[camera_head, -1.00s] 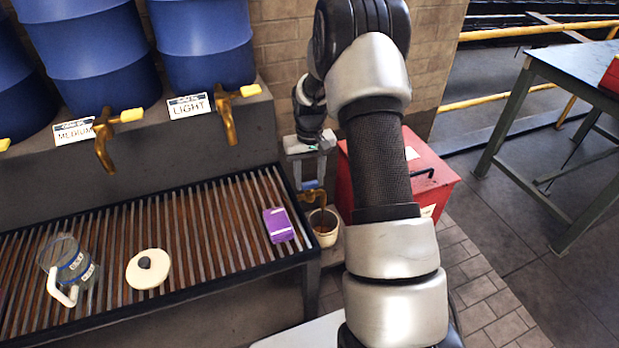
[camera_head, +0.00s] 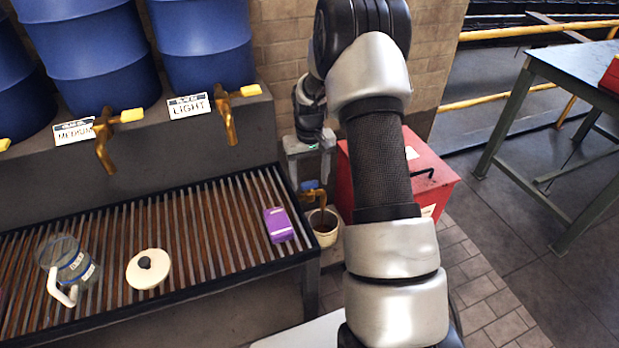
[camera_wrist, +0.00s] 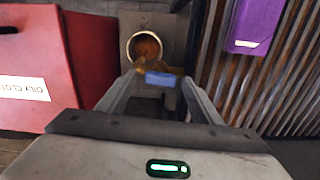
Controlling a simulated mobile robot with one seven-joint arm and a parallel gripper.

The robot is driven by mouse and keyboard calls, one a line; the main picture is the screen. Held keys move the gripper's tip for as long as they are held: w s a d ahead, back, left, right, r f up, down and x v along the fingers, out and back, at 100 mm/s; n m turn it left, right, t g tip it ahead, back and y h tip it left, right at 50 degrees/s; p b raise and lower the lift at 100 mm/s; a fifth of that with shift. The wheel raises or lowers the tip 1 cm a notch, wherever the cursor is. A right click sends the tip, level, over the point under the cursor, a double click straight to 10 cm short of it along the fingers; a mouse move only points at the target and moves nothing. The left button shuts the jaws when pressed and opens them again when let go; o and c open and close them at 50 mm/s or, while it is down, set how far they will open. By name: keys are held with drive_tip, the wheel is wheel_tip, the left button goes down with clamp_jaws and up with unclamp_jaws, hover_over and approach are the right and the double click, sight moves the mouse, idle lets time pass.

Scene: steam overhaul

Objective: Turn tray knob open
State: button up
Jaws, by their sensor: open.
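The tray knob (camera_wrist: 160,79) is a small blue handle on a brass tap (camera_wrist: 148,68) at the tray's right end. In the wrist view it lies between the tips of my open gripper (camera_wrist: 160,86); I cannot tell whether either finger touches it. In the head view the blue knob (camera_head: 311,184) shows just below my gripper (camera_head: 310,172), whose fingers point down at it and are partly hard to make out. The slatted drain tray (camera_head: 105,303) lies left of the tap.
A pale bucket (camera_head: 324,237) with brown inside stands under the tap. A red bin (camera_head: 395,170) stands close on the right. A purple box (camera_head: 278,225), a white lid (camera_head: 148,270) and a glass jug (camera_head: 68,262) rest on the tray. Blue barrels (camera_head: 205,45) stand behind.

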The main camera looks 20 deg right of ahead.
wheel_tip(320, 180, up, 17)
drive_tip(key=p, duration=0.2)
drive_tip(key=shift+r, duration=0.15)
idle(0.3)
wheel_tip(320, 180, up, 8)
drive_tip(key=f+t, duration=0.1)
hover_over(309, 183)
drive_tip(key=s+a, duration=0.3)
drive_tip(key=s, duration=0.1)
drive_tip(key=s+a+r+t, duration=0.2)
drive_tip(key=s+a+r, duration=0.2)
drive_tip(key=s+r, duration=0.5)
drive_tip(key=s+a+f+t, duration=0.1)
drive_tip(key=s+a+t, duration=0.25)
drive_tip(key=s, duration=1.25)
wheel_tip(309, 183, up, 13)
drive_tip(key=p, duration=1.4)
drive_tip(key=shift+a+n+g, duration=0.35)
drive_tip(key=shift+n+g, duration=0.05)
drive_tip(key=shift+g, duration=0.05)
